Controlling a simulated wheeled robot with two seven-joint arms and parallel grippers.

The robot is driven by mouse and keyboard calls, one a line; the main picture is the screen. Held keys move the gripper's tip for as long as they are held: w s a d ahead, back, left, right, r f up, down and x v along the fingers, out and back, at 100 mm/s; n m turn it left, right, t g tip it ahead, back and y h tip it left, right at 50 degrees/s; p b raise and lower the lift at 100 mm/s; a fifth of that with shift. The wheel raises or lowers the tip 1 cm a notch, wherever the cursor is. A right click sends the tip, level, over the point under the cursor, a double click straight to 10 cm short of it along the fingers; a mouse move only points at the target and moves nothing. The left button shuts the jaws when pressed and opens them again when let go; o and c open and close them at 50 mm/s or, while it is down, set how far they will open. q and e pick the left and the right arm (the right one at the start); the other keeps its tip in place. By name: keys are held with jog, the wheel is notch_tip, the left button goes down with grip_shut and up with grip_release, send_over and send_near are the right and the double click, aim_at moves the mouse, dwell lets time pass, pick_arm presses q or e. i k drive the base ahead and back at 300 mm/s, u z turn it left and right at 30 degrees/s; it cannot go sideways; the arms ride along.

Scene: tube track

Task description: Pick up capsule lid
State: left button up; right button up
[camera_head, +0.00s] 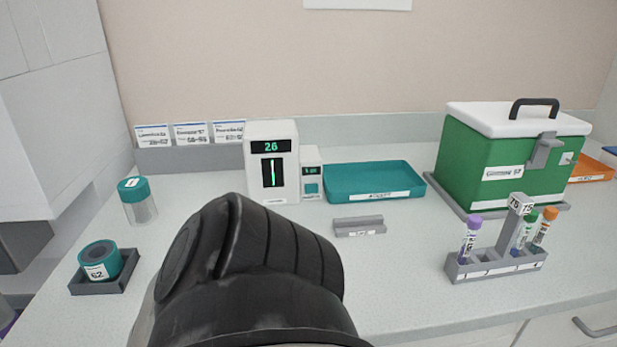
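A teal, round, cap-like piece (100,261) with a white "62" label sits in a dark grey square holder (119,287) at the left; it looks like a capsule lid. Behind it stands a clear capsule (144,212) with a teal top (133,188), upright on the counter. I cannot tell for sure which teal piece is the task's lid. A large black link of my own arm rises from the bottom centre and hides part of the counter. Neither gripper's fingers are in view.
A white device reading "26" (284,138), a small white unit (311,175), a teal tray (375,181) and a green box (471,168) stand at the back. A grey tube rack (497,266) is at right. A small grey block (359,226) lies mid-counter.

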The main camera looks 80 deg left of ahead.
aim_at(135, 194)
jog(key=k, duration=1.4)
jog(key=z, duration=0.7)
jog(key=i, duration=1.95)
jog(key=u, duration=4.55)
jog(key=i, duration=0.55)
